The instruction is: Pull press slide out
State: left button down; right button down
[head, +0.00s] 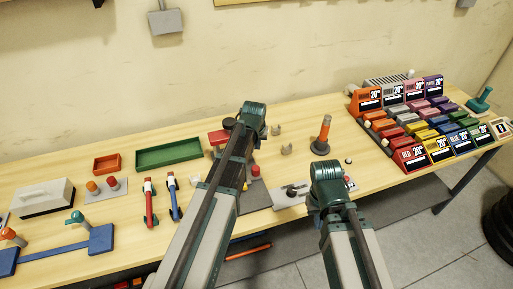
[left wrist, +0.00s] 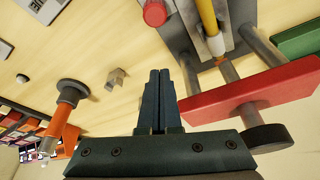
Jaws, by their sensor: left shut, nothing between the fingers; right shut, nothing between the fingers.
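The press has a red crossbar (left wrist: 250,92) on grey rods (left wrist: 262,44) with a dark round knob (left wrist: 265,138) at its outer side. In the head view the red bar (head: 217,137) shows just left of my left arm, which hides much of the press. My left gripper (left wrist: 160,72) is shut and empty in the left wrist view. Its fingers are beside the bar's left end; I cannot tell if they touch. A yellow rod (left wrist: 208,18) with a pale tip and a red cylinder (left wrist: 154,13) lie beyond. My right arm shows in the head view, but its fingers do not.
An orange-handled post (head: 324,132) and small clips (head: 287,149) stand right of the press. A green tray (head: 168,152) and orange tray (head: 107,163) lie left. Colored bins (head: 412,155) fill the right end. The wall (head: 100,60) rises behind the wooden bench.

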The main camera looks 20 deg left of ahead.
pick_arm(q)
jog(key=b+x, duration=0.6)
jog(key=x, duration=0.1)
jog(key=shift+f, duration=0.15)
jog(key=shift+s+f, duration=0.2)
jog(key=shift+s, duration=0.05)
jog(key=s, duration=0.3)
jog(key=shift+s+d+r, duration=0.25)
jog(key=shift+d+r, duration=0.05)
jog(key=shift+d, duration=0.05)
jog(key=shift+f, duration=0.1)
